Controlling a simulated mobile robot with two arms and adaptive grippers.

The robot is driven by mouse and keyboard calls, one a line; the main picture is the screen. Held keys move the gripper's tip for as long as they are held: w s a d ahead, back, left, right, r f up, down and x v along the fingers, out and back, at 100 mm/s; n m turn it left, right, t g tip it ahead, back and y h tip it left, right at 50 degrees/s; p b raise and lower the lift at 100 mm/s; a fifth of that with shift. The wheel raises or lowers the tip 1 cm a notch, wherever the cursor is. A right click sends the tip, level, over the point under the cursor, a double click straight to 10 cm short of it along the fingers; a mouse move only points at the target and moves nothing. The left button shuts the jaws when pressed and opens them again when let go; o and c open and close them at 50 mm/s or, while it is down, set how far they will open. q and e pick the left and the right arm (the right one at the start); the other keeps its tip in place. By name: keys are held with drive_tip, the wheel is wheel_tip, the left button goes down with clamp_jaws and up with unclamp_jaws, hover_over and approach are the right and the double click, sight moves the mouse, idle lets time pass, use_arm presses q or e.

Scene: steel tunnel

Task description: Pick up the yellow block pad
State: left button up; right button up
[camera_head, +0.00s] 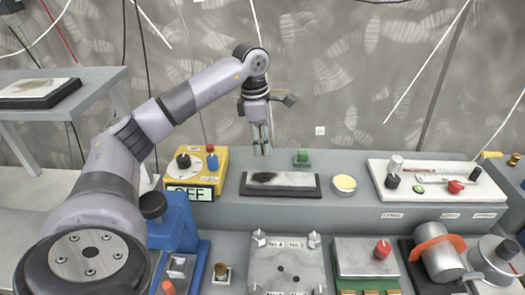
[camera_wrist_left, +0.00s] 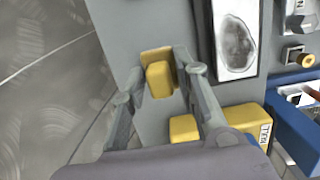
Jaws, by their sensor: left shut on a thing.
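The yellow block pad (camera_wrist_left: 160,78) shows in the left wrist view as a small yellow block with a flat tan part behind it. It sits between the fingertips of my left gripper (camera_wrist_left: 161,74), which is shut on it. In the head view my left gripper (camera_head: 262,152) points down near the back of the grey bench, between the yellow control box and the green block. The pad cannot be made out there. I cannot tell whether it is clear of the bench top. My right gripper is not in view.
The yellow control box (camera_head: 205,158) with knobs stands left of the gripper. A framed whetstone-like plate (camera_head: 303,187), a green block (camera_head: 302,157) and a round tin (camera_head: 344,184) lie right of it. A white tray (camera_head: 410,209) holds small items. The wall is close behind.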

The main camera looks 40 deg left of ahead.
use_arm(q)
wheel_tip(320, 180, up, 9)
drive_tip(key=shift+f, duration=0.1)
wheel_tip(320, 180, up, 8)
drive_tip(key=p, duration=0.4)
drive_tip(key=shift+f, duration=0.1)
